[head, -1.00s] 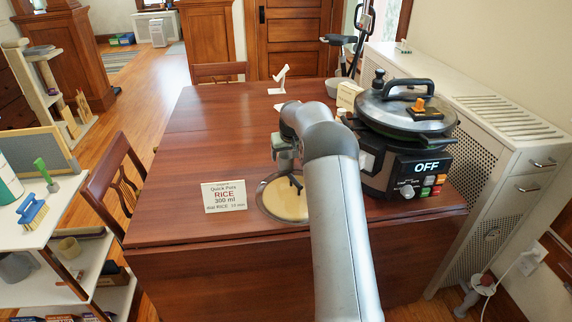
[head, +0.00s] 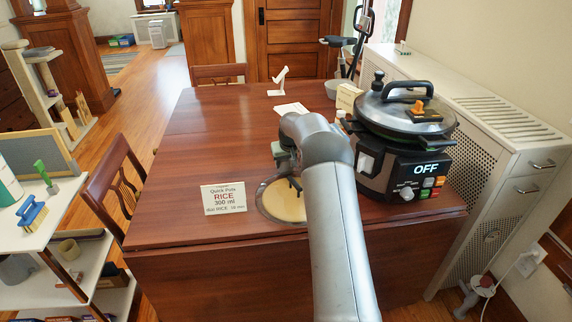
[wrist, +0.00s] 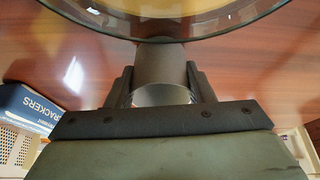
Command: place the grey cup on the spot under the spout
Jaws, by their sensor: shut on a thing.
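My gripper (wrist: 160,88) is shut on a grey cylinder, the grey cup (wrist: 160,62), in the wrist view. The cup sits between both fingers, with a bright opening or reflection low on it. Just beyond it, a curved glass rim with yellow inside (wrist: 190,18) crosses the top of the wrist view; I cannot tell whether the cup touches it. In the head view this looks like the round, glass-rimmed vessel with a cream middle (head: 284,202) on the table. My arm hides most of the gripper and the cup there. I cannot make out the spout or the spot.
A card reading RICE 300 ml (head: 223,197) stands left of the round vessel. A cooker marked OFF (head: 405,140) stands to the right. A white stand (head: 279,82) and a bowl (head: 332,88) are farther back. The left of the wooden table (head: 205,130) is clear.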

